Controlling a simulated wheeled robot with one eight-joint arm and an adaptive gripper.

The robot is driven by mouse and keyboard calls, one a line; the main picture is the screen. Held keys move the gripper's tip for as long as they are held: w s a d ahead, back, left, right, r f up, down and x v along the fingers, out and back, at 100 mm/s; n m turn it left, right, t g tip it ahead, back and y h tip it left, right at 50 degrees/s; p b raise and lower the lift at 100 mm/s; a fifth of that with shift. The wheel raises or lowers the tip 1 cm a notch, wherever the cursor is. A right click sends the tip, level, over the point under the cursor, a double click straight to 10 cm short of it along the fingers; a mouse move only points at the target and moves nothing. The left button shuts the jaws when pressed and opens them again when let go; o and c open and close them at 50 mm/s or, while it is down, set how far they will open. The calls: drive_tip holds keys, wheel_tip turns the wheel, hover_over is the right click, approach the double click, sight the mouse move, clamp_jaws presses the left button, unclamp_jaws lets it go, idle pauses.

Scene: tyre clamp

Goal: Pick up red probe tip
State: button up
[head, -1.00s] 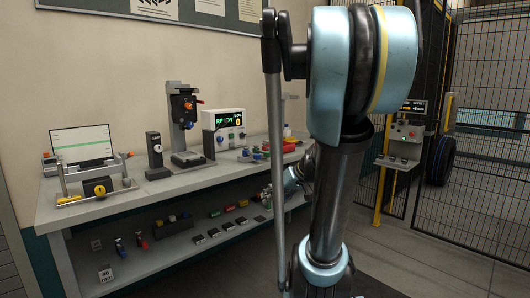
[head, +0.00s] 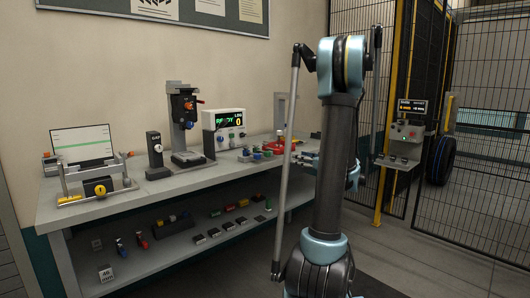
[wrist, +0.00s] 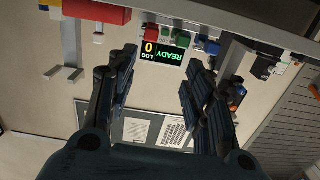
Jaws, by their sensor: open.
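Small red pieces stand among blue and green ones at the right part of the bench top. In the head view one red piece (head: 267,154) shows near a blue piece (head: 245,153). In the wrist view, which looks upside down, a small red piece (wrist: 182,31) shows beside green pieces and a blue piece (wrist: 212,47). I cannot tell for sure which is the red probe tip. My gripper (wrist: 157,78) is open and empty, its fingers apart on either side of the lit display. In the head view my arm mostly hides the gripper.
The display box (head: 224,132) reading READY stands behind the small pieces. A red bin (wrist: 95,11) is close to them. A press stand (head: 185,125) and a black gauge (head: 154,157) stand to the left on the bench (head: 190,181). A wire fence (head: 470,190) is at the right.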

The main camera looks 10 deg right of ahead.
approach(278, 151)
drive_tip(key=shift+t, duration=0.3)
drive_tip(key=x, duration=0.5)
drive_tip(key=shift+a+f, duration=0.1)
drive_tip(key=shift+x, duration=2.7)
clamp_jaws()
